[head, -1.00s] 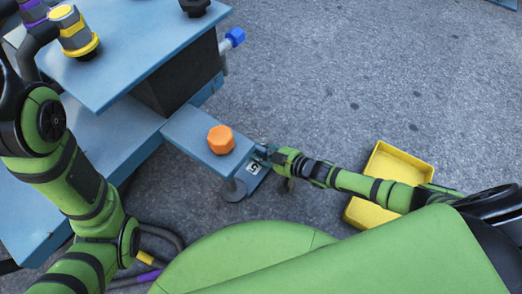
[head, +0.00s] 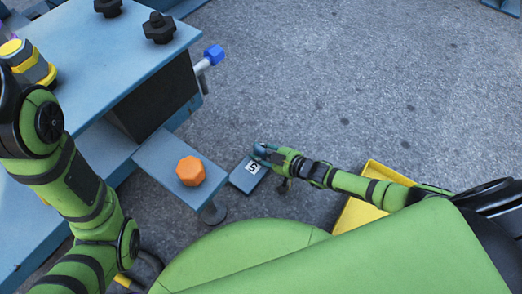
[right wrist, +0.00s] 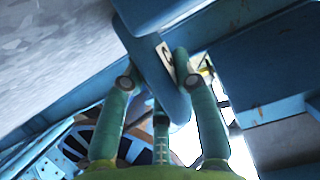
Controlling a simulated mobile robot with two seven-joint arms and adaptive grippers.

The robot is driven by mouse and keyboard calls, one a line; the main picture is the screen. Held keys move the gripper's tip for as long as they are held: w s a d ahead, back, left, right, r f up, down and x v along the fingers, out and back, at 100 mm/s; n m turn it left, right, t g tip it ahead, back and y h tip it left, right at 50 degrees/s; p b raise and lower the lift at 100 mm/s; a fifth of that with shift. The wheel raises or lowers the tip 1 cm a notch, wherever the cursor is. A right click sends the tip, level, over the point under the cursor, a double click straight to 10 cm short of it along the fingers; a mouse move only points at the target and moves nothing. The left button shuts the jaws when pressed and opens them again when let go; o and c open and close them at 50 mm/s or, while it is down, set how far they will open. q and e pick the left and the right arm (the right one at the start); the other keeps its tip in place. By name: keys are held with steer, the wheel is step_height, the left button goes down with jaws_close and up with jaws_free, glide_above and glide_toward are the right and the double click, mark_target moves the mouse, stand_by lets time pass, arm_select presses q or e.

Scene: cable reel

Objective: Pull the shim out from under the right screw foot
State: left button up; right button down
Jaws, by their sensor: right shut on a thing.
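The shim is a flat blue-grey plate (head: 245,177) with a white label marked 5. In the head view it is over the floor, to the right of the screw foot and clear of it. My right gripper (head: 262,154) is shut on its far end. In the right wrist view the shim (right wrist: 158,72) lies between the teal fingers (right wrist: 160,105). The right screw foot (head: 212,214) is a round grey disc under a blue outrigger plate (head: 160,155) with an orange knob (head: 190,171); the plate partly hides it. My left arm shows at left, but its gripper does not.
A yellow tray (head: 357,205) lies on the floor at right, partly behind my right arm. The large blue stand (head: 95,70) fills the upper left, with a blue-tipped bolt (head: 213,54) sticking out. The grey floor beyond my right arm is clear.

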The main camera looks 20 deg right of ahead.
steer(key=shift+d, duration=0.1)
steer(key=c, duration=0.9)
jaws_free()
steer(key=v, duration=1.2)
steer(key=shift+s+f, duration=0.1)
